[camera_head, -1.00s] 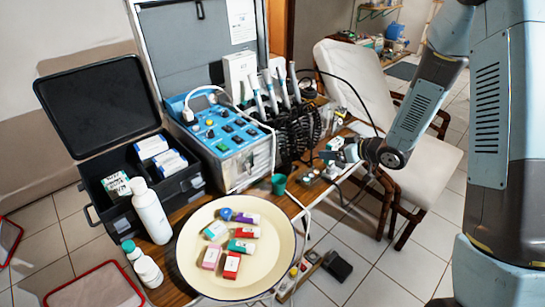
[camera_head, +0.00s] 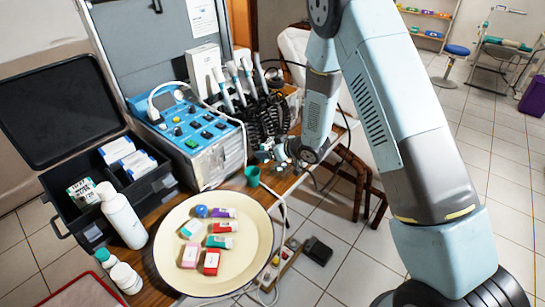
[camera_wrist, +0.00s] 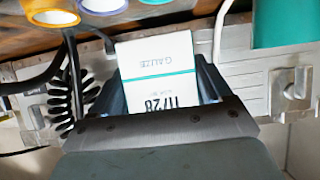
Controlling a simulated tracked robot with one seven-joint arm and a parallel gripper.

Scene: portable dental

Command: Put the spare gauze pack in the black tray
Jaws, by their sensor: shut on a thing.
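My gripper (camera_wrist: 158,95) is shut on a white gauze pack (camera_wrist: 158,62) with a teal stripe and dark print, seen in the wrist view. In the head view my gripper (camera_head: 272,153) is at the table's right edge, just behind and right of a green cup (camera_head: 252,175); the pack is too small to make out there. A black open case with a tray-like, divided base (camera_head: 92,230) stands at the left, well away from my gripper. It holds a green-and-white pack (camera_head: 82,190) at left and white-and-blue packs (camera_head: 117,149) at right.
A cream dish (camera_head: 256,238) with several small coloured boxes lies in front. White bottles (camera_head: 123,216) stand between dish and case. A blue control unit (camera_head: 195,128) with corded handpieces (camera_head: 240,82) stands behind. The case's raised lid (camera_head: 45,112) blocks its back.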

